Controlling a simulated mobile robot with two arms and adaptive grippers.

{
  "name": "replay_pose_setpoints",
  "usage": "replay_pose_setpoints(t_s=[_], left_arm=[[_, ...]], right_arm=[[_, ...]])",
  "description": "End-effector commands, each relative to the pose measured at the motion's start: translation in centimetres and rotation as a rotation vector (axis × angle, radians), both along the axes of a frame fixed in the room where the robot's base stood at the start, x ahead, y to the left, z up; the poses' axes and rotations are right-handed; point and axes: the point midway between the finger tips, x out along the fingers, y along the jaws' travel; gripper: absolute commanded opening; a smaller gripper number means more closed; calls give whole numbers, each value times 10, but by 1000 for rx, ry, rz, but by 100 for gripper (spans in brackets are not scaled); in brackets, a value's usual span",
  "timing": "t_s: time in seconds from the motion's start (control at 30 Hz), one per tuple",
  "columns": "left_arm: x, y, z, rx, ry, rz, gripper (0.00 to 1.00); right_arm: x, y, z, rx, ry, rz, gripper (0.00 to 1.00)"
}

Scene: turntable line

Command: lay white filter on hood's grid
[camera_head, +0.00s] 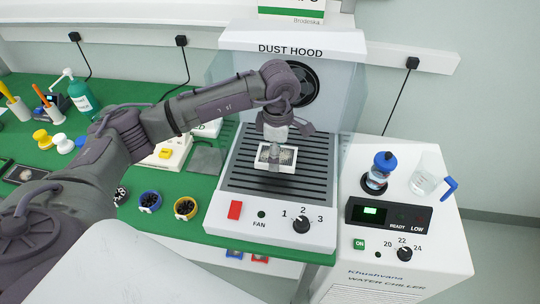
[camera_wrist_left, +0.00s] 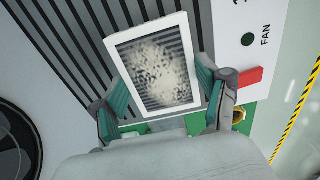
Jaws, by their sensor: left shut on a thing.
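The white filter (camera_head: 262,166) is a small square frame with a grey, speckled mesh. It is over the middle of the dark slatted grid (camera_head: 300,186) of the dust hood (camera_head: 340,46). My left gripper (camera_head: 275,150) comes down from above and is shut on the filter. In the left wrist view the filter (camera_wrist_left: 156,62) lies between the two green-grey fingers (camera_wrist_left: 160,82), one at each side of its frame, with grid slats (camera_wrist_left: 70,50) behind it. I cannot tell whether the filter touches the grid. My right gripper is not in view.
The hood's front has a red switch (camera_head: 235,210) and a fan knob (camera_head: 301,225). A water chiller (camera_head: 400,265) with a blue-capped flask (camera_head: 378,172) and a beaker (camera_head: 427,175) stands at right. Spools, rings and a bottle (camera_head: 82,97) sit on the green bench at left.

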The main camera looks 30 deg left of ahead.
Motion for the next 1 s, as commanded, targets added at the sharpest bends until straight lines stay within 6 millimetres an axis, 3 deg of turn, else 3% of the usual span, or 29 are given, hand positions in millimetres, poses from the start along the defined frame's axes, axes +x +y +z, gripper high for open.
replay_pose_setpoints(t_s=[0.2,0.53,0.93,0.97,1.0], left_arm=[[3,23,-13,-1,-1,0,39],[2,23,-52,-1,2,-1,39],[3,23,-60,-1,-1,-1,39],[3,23,-59,-1,-1,-1,76],[3,23,-58,-1,-1,-1,82]], right_arm=[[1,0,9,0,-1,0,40],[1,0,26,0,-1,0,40],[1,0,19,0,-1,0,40],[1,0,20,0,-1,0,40],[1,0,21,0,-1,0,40]])
